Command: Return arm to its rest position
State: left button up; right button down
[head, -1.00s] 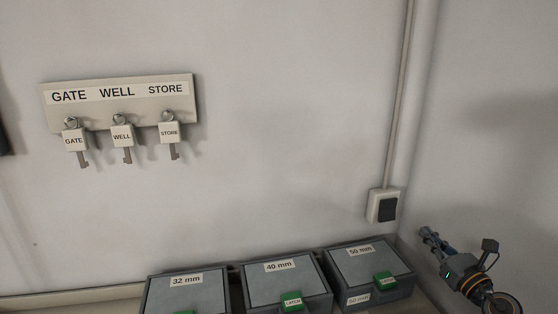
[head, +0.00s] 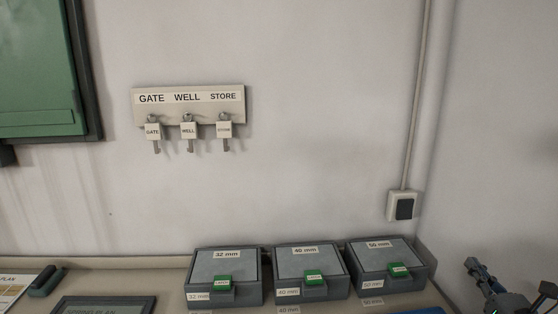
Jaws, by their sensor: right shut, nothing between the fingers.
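My right gripper (head: 474,268) is at the lower right edge of the head view, its fingers pointing up and to the left. It is shut and empty. It is in front of the right-hand wall, to the right of the 50 mm box (head: 377,254) and apart from it. Part of its arm is cut off by the picture's bottom and right edges. My left gripper is not in view.
Grey lidded boxes with green latches, the 32 mm box (head: 223,264), the 40 mm box (head: 300,259) and the 50 mm one, stand along the wall. A key board (head: 188,93) holds three tagged keys. A wall switch (head: 403,207) is above the boxes' right end.

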jog(key=s+a+f+m+g+h, duration=0.35)
jog(key=s+f+m, duration=0.35)
jog(key=m, duration=0.6)
jog(key=s+a+f+m+g+h, duration=0.35)
jog(key=s+f+m, duration=0.35)
jog(key=m, duration=0.6)
jog(key=s+a+f+m+g+y, duration=0.3)
jog(key=s+a+f+m+g, duration=0.15)
jog(key=s+a, duration=0.45)
jog(key=s+a+f+m+g+y, duration=0.3)
jog(key=s+a+f+g, duration=0.2)
jog(key=s+a, duration=0.4)
notch_tip(320, 180, down, 27)
jog(key=s, duration=0.2)
jog(key=s+d+f+g, duration=0.1)
jog(key=s+f, duration=0.6)
jog(key=s, duration=0.1)
jog(key=s+d+f+g, duration=0.1)
jog(key=s+d+f, duration=0.1)
jog(key=s+f, duration=0.6)
jog(key=shift+d+f+n, duration=0.15)
jog(key=shift+d+n, duration=0.15)
jog(key=shift+n, duration=0.05)
